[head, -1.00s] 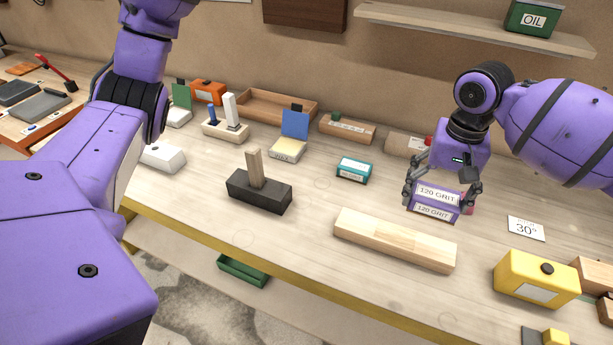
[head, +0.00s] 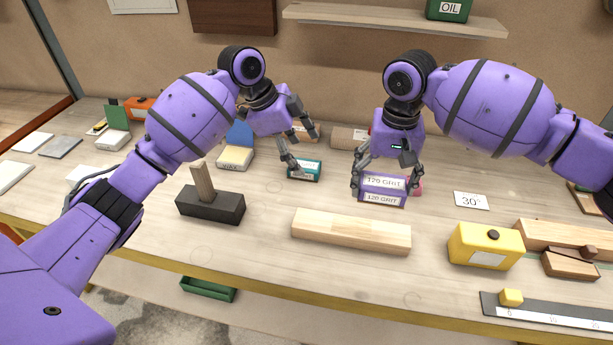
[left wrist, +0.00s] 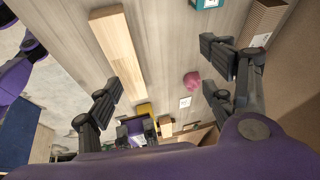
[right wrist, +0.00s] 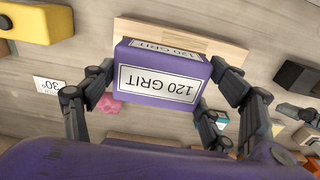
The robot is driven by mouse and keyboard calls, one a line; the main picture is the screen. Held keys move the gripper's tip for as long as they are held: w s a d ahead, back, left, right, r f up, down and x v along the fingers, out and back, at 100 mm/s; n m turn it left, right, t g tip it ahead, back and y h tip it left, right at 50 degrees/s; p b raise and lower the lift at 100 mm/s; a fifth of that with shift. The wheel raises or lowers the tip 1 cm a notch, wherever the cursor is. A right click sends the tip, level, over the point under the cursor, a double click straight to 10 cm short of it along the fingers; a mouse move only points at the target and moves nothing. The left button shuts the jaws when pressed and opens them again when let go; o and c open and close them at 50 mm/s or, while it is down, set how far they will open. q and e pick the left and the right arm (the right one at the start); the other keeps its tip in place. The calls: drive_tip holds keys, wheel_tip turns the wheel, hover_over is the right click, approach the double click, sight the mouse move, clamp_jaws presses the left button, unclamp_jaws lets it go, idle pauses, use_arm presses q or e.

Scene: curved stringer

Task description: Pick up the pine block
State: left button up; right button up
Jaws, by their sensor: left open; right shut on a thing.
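The pine block (head: 350,232), a long pale wooden bar, lies flat near the front of the bench. It also shows in the left wrist view (left wrist: 119,50) and, partly hidden, in the right wrist view (right wrist: 150,28). My right gripper (head: 381,188) is shut on a purple block labelled 120 GRIT (right wrist: 160,75), behind the pine block in the head view. I cannot tell whether the purple block touches the bench. My left gripper (head: 303,154) is open over the bench, behind and left of the pine block, near a teal box (head: 304,171). Nothing is between its fingers.
A dark block with an upright wooden peg (head: 210,205) stands left of the pine block. A yellow box (head: 486,246) stands to its right. A 30° card (head: 471,200) and a pink object (left wrist: 193,82) lie nearby. The bench front edge is clear below the pine block.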

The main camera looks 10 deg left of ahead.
use_arm(q)
drive_tip(key=m+g, duration=0.1)
drive_tip(key=g, duration=0.1)
approach(319, 220)
drive_tip(key=d+f, duration=0.1)
drive_tip(key=w+d+f, duration=0.1)
drive_tip(key=f, duration=0.1)
drive_tip(key=shift+d, duration=0.25)
drive_tip(key=f, duration=0.3)
drive_tip(key=s+d+f, duration=0.1)
drive_tip(key=f, duration=0.1)
drive_tip(key=shift+d, duration=0.1)
drive_tip(key=shift+w+r, duration=0.1)
drive_tip(key=shift+w, duration=0.05)
drive_tip(key=c, duration=1.7)
wheel_tip(319, 220, up, 10)
drive_tip(key=shift+f, duration=0.1)
drive_tip(key=shift+f, duration=0.1)
drive_tip(key=shift+f, duration=4.4)
drive_tip(key=shift+f, duration=0.5)
